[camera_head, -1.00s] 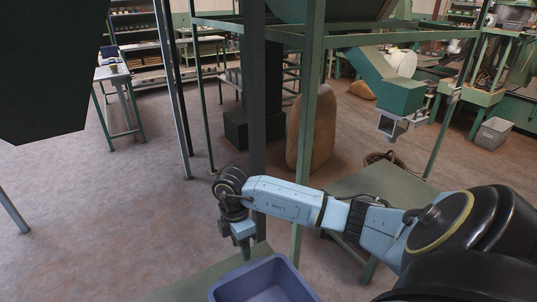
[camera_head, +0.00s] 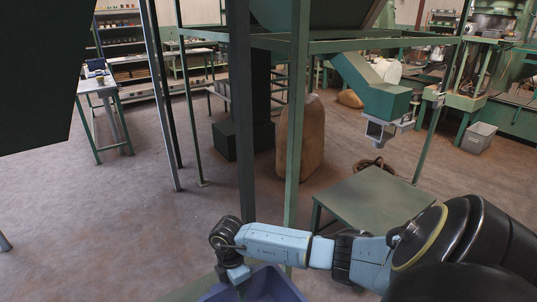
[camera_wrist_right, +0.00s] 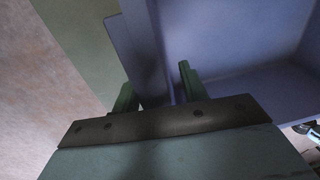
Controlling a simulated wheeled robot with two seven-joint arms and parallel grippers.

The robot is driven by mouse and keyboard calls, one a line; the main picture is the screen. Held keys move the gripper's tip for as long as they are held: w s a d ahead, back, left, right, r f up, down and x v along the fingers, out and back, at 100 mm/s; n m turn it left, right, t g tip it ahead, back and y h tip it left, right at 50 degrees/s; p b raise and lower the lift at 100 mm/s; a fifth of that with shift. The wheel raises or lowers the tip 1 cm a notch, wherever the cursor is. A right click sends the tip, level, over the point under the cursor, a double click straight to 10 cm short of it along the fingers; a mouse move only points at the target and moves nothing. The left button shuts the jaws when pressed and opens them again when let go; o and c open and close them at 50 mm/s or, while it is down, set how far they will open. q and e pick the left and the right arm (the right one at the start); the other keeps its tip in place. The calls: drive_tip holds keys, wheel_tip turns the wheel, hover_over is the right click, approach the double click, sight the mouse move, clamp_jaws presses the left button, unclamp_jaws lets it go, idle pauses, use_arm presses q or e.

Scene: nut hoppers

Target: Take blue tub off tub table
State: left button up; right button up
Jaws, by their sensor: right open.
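The blue tub (camera_head: 268,287) is at the bottom edge of the head view, cut off by the frame. It sits on the green tub table (camera_head: 190,294), of which only a strip shows. My right gripper (camera_head: 241,286) points down at the tub's left wall. In the right wrist view the tub (camera_wrist_right: 230,35) fills the upper right and looks empty where it shows. My open right gripper (camera_wrist_right: 157,88) has one finger outside the tub's wall and one inside, with the wall between them. Whether either finger touches the wall I cannot tell. My left gripper is not in view.
Green frame posts (camera_head: 294,140) stand just behind my right arm. An empty green table (camera_head: 375,197) is right of the posts, under a chute (camera_head: 378,95). A brown sack (camera_head: 300,140) stands behind. Open floor (camera_head: 110,220) lies to the left.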

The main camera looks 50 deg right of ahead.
drive_tip(key=shift+r, duration=0.1)
clamp_jaws()
